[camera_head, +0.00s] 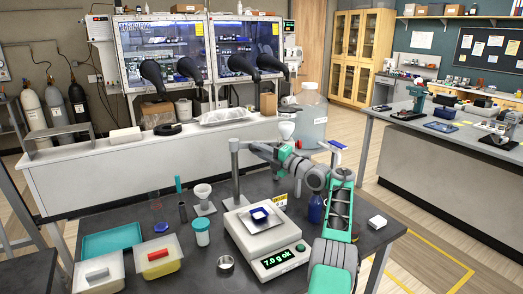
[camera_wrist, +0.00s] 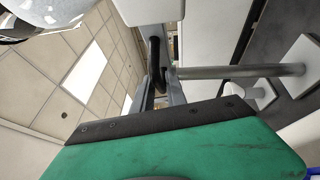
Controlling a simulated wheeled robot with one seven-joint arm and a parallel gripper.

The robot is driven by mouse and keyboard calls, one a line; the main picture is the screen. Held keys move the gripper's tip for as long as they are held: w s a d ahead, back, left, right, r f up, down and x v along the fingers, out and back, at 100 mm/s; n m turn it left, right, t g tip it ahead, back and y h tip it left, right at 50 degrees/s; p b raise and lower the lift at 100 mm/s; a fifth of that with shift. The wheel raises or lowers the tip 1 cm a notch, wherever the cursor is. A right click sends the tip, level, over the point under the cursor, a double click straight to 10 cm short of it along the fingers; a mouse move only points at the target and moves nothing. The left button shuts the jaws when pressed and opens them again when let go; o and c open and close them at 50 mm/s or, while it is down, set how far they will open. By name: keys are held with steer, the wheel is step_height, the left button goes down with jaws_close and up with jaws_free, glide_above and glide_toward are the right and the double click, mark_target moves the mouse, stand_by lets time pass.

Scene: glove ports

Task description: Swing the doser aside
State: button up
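The doser seems to be the white hopper (camera_head: 287,130) with the steel arm (camera_head: 258,142) on an upright post (camera_head: 235,170) behind the balance (camera_head: 264,236). A blue weighing boat (camera_head: 260,214) sits on the balance pan, and the display reads "7.0 g ok". My gripper (camera_head: 262,152) is at the steel arm, near the hopper. In the wrist view, a black handle-like part (camera_wrist: 154,55) stands between my grey fingers (camera_wrist: 158,92), and a steel rod (camera_wrist: 240,72) runs right from there. Whether the fingers touch the black part is unclear.
A blue bottle (camera_head: 316,209) and a white block (camera_head: 377,222) are to the right. A glovebox bench stands behind.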

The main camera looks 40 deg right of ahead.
steer(key=shift+o, duration=0.8)
steer(key=shift+w+a+r, duration=0.1)
steer(key=shift+a, duration=0.15)
steer(key=shift+o, duration=0.8)
steer(key=shift+d, duration=0.35)
steer(key=shift+s+d+f+b, duration=0.1)
steer(key=shift+s+f+b, duration=0.15)
steer(key=shift+s+b, duration=0.1)
steer(key=r+b+v, duration=0.1)
steer(key=b+v, duration=0.2)
steer(key=v, duration=0.4)
steer(key=shift+s+f+b, duration=0.2)
steer(key=shift+f+b, duration=0.2)
steer(key=shift+c, duration=0.3)
